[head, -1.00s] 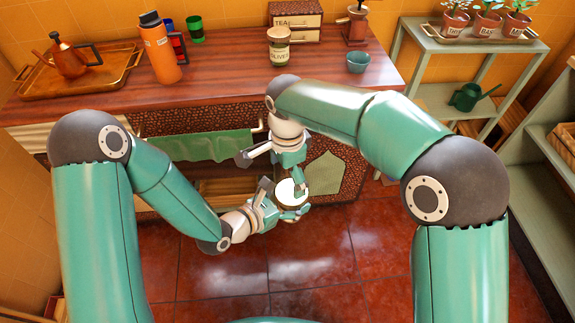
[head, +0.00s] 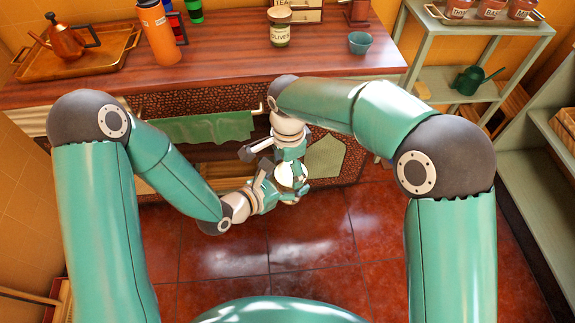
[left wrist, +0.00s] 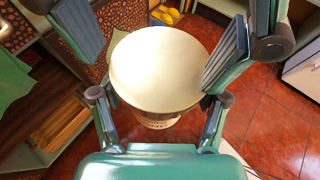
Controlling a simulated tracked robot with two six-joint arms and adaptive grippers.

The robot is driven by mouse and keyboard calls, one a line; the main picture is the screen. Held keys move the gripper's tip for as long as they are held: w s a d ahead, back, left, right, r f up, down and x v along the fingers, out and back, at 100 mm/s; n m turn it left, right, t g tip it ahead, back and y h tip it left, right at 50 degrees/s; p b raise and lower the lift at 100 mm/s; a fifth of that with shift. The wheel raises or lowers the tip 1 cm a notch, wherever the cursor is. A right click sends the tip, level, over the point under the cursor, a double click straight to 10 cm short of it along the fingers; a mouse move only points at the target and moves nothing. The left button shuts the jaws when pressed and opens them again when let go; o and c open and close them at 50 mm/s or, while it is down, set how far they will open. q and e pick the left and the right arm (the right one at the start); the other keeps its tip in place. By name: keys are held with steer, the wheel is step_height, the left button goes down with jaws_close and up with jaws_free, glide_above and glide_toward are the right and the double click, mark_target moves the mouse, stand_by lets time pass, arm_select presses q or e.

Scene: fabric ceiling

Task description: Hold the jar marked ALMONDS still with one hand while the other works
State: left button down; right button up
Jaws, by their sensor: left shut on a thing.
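A jar (left wrist: 160,72) with a round cream lid stands between the fingers of my left gripper (left wrist: 158,105) in the left wrist view. The fingers are shut on its sides, just below the lid. No marking on it is readable. In the head view the pale lid (head: 291,174) shows only partly, between the two grippers, above the floor in front of the counter. My right gripper (head: 292,182) points down at the lid from above. Its two padded fingers show wide apart on either side of the lid in the left wrist view, so it is open.
The wooden counter (head: 230,75) holds a jar marked OLIVES (head: 280,30), a teal bowl (head: 360,43), an orange bottle (head: 158,35) and a tray (head: 85,62) with a copper pot. A green cloth (head: 205,127) hangs below. The red floor is clear.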

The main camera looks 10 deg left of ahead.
steer(key=shift+w+f, duration=0.15)
steer(key=shift+f, duration=0.1)
steer(key=c, duration=0.4)
steer(key=shift+c, duration=0.6)
steer(key=o, duration=1.3)
steer(key=shift+a, duration=0.1)
steer(key=shift+r, duration=0.1)
